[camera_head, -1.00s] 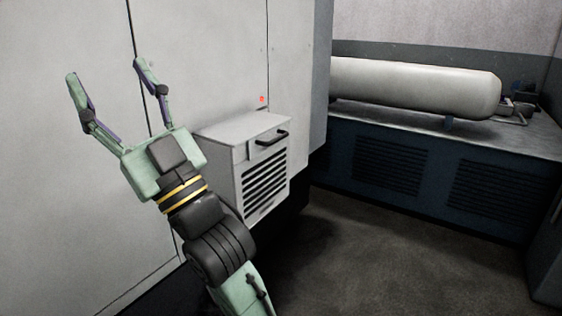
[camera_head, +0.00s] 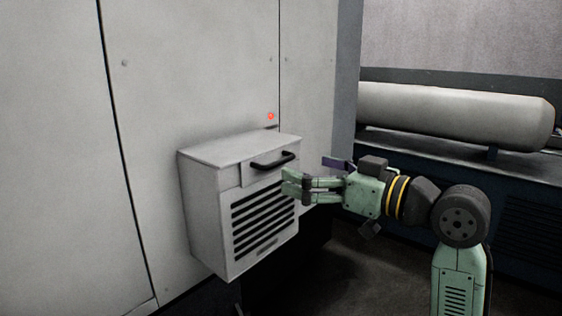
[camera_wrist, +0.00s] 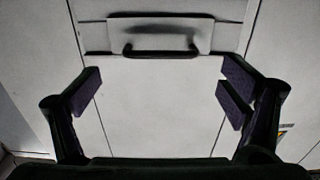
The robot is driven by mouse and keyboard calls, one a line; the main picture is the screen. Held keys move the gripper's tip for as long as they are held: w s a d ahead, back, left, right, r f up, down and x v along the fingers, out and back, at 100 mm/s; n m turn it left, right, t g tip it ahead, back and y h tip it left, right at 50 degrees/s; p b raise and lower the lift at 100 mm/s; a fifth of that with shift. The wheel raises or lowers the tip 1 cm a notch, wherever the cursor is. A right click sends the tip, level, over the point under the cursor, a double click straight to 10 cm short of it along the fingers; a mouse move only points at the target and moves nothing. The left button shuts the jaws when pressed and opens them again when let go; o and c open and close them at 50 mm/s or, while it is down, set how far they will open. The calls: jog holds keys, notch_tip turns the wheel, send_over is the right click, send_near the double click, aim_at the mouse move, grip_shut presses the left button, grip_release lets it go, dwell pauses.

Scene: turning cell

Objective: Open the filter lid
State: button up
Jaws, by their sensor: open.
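The grey filter box (camera_head: 209,212) is mounted on the machine's wall panel, with a slatted grille on its front. Its lid (camera_head: 238,149) lies shut on top. A black bar handle (camera_head: 272,160) is fixed to a plate at the lid's front. My gripper (camera_head: 304,177) is open and empty, just to the right of the box near the handle. In the wrist view the handle (camera_wrist: 161,53) lies ahead, above the middle of the gap between my spread fingers (camera_wrist: 160,92). The fingers appear apart from the handle.
A small red light (camera_head: 270,116) is on the machine panel (camera_head: 205,70) above the box. A pale cylindrical tank (camera_head: 450,112) lies on a dark cabinet at the right. Dark floor (camera_head: 345,270) shows below.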

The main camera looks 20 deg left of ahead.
aim_at(284, 162)
jog(key=p+x, duration=0.1)
jog(key=x, duration=0.6)
jog(key=shift+c, duration=0.5)
jog(key=c, duration=1.3)
jog(key=shift+c, duration=0.2)
